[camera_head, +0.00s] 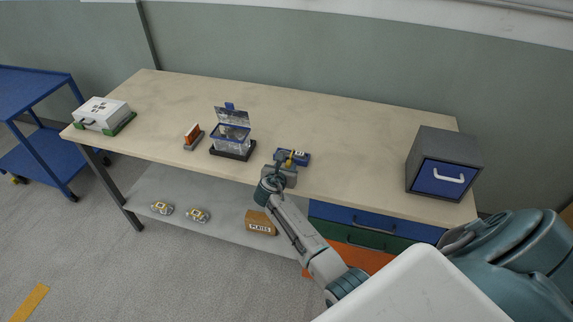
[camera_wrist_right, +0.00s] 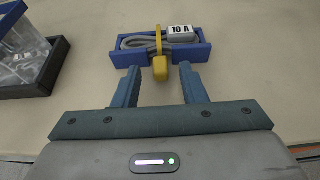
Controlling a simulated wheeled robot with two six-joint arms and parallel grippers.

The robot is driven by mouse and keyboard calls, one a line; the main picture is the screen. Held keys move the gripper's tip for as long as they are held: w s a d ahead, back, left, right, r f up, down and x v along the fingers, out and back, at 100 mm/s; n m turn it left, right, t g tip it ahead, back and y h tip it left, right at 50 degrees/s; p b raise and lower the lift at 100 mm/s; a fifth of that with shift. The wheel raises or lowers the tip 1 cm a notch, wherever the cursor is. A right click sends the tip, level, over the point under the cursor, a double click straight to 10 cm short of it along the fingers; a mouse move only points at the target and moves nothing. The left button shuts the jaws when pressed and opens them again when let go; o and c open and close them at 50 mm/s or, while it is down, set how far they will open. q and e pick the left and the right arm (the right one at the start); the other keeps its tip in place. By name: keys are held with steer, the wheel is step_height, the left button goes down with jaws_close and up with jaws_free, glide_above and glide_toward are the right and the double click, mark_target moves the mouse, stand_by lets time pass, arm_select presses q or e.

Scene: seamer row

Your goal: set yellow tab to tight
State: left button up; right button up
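The yellow tab (camera_wrist_right: 160,66) hangs at the front of a blue holder (camera_wrist_right: 203,50). A yellow strap runs up from it over a looped grey cable (camera_wrist_right: 136,41) and a white block marked "10 A" (camera_wrist_right: 180,32). In the head view the tab (camera_head: 290,158) and holder (camera_head: 303,157) are small, near the table's front edge. My right gripper (camera_wrist_right: 160,72) is open, its fingertips either side of the tab with gaps showing. I cannot tell whether the fingers are level with it in height. In the head view the right gripper (camera_head: 282,163) partly covers the holder. My left gripper is not in view.
A white case (camera_head: 102,113) is far left, a dark cabinet (camera_head: 443,163) right. The table's back middle (camera_head: 320,115) is clear.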

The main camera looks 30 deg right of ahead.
steer(key=shift+w+d+f, duration=0.25)
steer(key=shift+w+d, duration=0.1)
steer(key=shift+d, duration=0.1)
jaws_close()
